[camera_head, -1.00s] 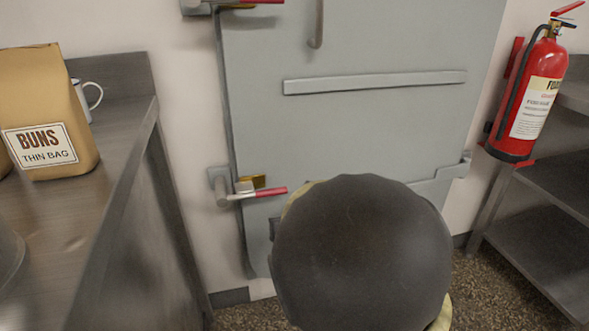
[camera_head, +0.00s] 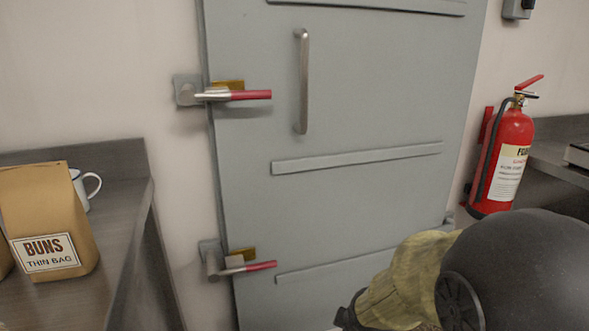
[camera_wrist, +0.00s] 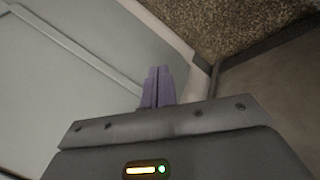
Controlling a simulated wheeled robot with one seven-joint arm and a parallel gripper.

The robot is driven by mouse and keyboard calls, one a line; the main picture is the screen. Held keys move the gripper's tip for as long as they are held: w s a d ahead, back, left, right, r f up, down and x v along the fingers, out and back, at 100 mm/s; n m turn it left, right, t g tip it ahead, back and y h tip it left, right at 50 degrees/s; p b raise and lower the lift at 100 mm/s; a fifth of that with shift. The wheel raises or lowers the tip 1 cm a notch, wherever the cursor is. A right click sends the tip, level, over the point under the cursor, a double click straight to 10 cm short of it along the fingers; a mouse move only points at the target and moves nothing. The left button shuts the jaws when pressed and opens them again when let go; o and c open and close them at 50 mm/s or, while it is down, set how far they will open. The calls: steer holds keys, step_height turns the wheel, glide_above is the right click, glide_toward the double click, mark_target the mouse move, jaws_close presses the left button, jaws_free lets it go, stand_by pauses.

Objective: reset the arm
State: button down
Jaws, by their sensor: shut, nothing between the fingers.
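My gripper (camera_wrist: 157,86) shows in the wrist view with its two purple fingers side by side, shut and empty. Beyond the fingers are the lower part of the grey door and the speckled floor. In the head view my arm covers the lower right, a dark rounded link with a yellowish sleeve; the gripper itself cannot be made out there. The grey door (camera_head: 350,120) stands shut in the wall, with a vertical handle (camera_head: 302,82) and two red-tipped latch levers, an upper one (camera_head: 250,95) and a lower one (camera_head: 260,266).
A steel counter (camera_head: 125,215) on the left holds a paper buns bag (camera_head: 75,215) and a white mug (camera_head: 91,184). A red fire extinguisher (camera_head: 505,150) hangs right of the door, beside a steel shelf unit (camera_head: 555,155). Speckled floor (camera_wrist: 215,22) shows below the door.

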steer(key=s+d+r+m+g+p, duration=0.3)
steer(key=s+r+m+p, duration=0.2)
steer(key=s+m, duration=0.6)
step_height(320, 180, up, 36)
steer(key=w+m+p, duration=0.2)
steer(key=p, duration=3.4)
steer(key=shift+w+d+r+p, duration=0.15)
steer(key=shift+r+p, duration=0.1)
steer(key=shift+p, duration=0.05)
